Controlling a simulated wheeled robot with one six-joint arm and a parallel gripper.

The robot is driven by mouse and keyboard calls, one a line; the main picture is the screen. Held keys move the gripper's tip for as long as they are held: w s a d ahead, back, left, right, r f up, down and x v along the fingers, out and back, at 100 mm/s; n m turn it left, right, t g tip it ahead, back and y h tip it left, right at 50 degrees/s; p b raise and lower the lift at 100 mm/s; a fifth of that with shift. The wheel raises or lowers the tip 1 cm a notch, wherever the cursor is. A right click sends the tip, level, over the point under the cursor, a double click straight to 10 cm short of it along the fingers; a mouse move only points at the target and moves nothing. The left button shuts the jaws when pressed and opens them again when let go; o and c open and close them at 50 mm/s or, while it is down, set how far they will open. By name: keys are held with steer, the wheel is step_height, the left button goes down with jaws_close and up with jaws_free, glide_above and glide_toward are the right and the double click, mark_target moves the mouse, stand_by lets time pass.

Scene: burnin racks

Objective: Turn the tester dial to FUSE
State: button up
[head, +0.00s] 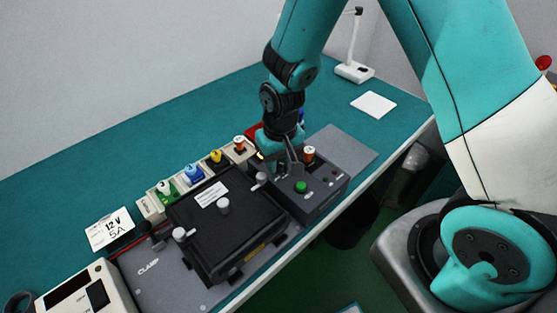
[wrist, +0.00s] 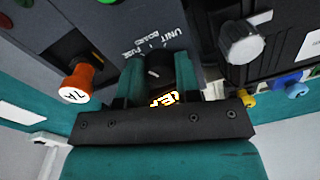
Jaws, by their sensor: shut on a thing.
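The tester is a dark grey box (head: 322,196) on the bench in the head view, with a green button (head: 301,187). Its black dial (wrist: 158,66) shows in the wrist view, with the labels FUSE, BOARD and UNIT printed in an arc around it. My gripper (wrist: 158,78) is shut on the dial, one finger on each side. A small white mark shows on the dial, but I cannot tell which label it points to. In the head view my gripper (head: 285,165) is over the tester's top and hides the dial.
An orange-topped 7A fuse (wrist: 76,84) stands close beside my gripper on the tester; it also shows in the head view (head: 308,154). A black clamp fixture (head: 240,234) with silver knobs adjoins the tester. Coloured fuses in holders (head: 193,173) line the back. The far bench is mostly clear.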

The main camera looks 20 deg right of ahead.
mark_target(281, 161)
steer(key=shift+n, duration=1.2)
steer(key=o, duration=0.9)
steer(key=shift+r, duration=0.1)
steer(key=r, duration=0.5)
steer(key=r+b, duration=0.1)
steer(key=r, duration=1.1)
steer(key=shift+w+d+r+b, duration=0.15)
steer(key=shift+d+b, duration=0.15)
steer(key=shift+d, duration=0.1)
